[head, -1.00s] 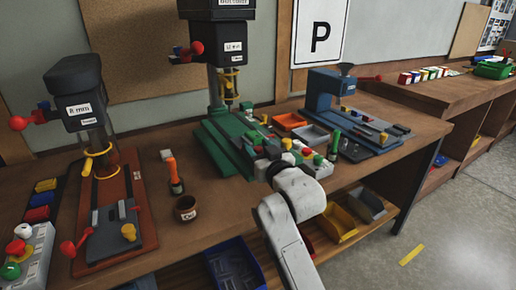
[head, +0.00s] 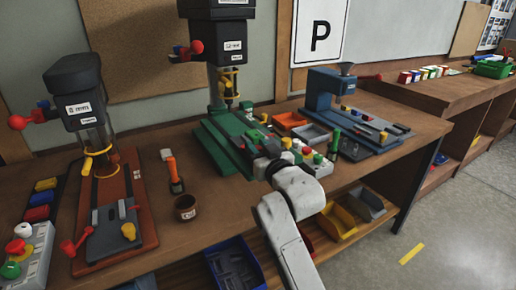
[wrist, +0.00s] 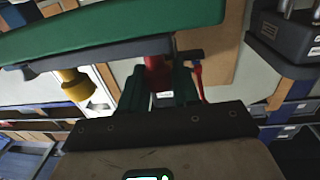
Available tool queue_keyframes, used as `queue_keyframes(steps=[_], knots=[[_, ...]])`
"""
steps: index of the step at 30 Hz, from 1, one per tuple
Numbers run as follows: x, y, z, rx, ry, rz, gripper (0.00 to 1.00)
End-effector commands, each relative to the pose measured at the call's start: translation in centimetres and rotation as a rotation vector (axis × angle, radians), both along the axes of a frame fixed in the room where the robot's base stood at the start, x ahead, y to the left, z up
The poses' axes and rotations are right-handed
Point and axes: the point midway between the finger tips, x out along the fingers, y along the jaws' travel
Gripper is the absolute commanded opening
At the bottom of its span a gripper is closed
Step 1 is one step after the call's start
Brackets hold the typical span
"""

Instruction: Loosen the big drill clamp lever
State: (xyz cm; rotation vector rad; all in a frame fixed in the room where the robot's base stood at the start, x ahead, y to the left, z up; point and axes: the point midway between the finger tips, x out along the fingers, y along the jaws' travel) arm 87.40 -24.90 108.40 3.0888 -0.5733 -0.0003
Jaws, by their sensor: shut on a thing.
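The big drill (head: 220,90) is the tall one with the green base (head: 222,143), at the middle of the bench in the head view. My white arm reaches its front end and hides most of the clamp and my gripper there. In the wrist view my gripper (wrist: 160,92) has its two dark fingers shut on a red clamp lever (wrist: 157,74), just below the green base edge (wrist: 110,30). A yellow knob (wrist: 76,85) sits left of the fingers. A thin red part (wrist: 197,78) shows right of them. I cannot tell how far the lever is turned.
A smaller drill on a red-brown base (head: 140,205) stands left, with a brown cup (head: 186,207) and orange-handled tool (head: 172,170) between. A button box (head: 318,163) is close right of my gripper. A blue machine (head: 335,95) stands farther right. Bins are below the bench.

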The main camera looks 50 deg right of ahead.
Motion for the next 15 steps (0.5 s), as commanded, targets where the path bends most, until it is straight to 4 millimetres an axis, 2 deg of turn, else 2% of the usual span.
queue_keyframes(steps=[15], knots=[[0.16,0.56,-0.35,0.0,0.0,-0.059,0.0]])
